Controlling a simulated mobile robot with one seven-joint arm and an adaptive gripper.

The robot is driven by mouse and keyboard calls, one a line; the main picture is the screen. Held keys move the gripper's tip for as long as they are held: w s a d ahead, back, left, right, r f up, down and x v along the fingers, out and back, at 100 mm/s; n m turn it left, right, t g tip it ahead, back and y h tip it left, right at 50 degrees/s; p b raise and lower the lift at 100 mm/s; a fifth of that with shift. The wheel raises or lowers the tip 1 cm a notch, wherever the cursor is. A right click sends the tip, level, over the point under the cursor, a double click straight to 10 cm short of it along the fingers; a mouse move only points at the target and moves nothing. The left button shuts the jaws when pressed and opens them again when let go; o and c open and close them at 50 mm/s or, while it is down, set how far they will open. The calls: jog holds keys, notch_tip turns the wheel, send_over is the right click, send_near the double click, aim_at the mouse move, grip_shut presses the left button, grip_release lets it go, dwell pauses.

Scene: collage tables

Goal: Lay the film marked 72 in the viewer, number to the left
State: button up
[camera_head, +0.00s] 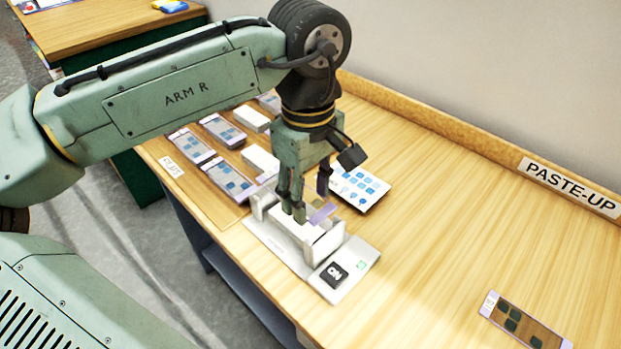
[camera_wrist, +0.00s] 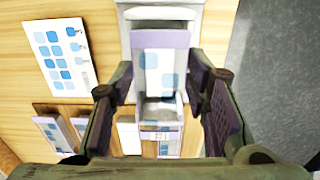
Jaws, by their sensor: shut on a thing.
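The viewer (camera_head: 361,258) is a pale box with a raised trough and a black ON switch, on the table below my gripper (camera_head: 309,208). My gripper points down and is shut on a film (camera_head: 322,212) with lilac ends. In the wrist view the film (camera_wrist: 170,68) lies between the two fingers (camera_wrist: 160,105), with blue squares on it, over the pale viewer body (camera_wrist: 160,14). I cannot read a number on the held film. The fingers hide part of it, and I cannot tell whether it touches the viewer.
Several films (camera_head: 228,179) lie in a group by the FILMS label (camera_head: 172,167), with white blocks (camera_head: 252,118) near. A white card with blue squares (camera_head: 372,188) lies behind the viewer. Another film (camera_head: 522,321) lies at the front right. The table's right middle is clear.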

aim_at(308, 202)
jog(key=shift+w+f+b, duration=0.1)
jog(key=shift+f+b, duration=1.25)
jog(key=shift+f, duration=0.15)
jog(key=shift+f+b, duration=1.1)
jog(key=shift+f, duration=0.95)
jog(key=o, duration=1)
jog(key=shift+r, duration=0.1)
notch_tip(308, 202, up, 12)
jog(key=shift+f, duration=0.1)
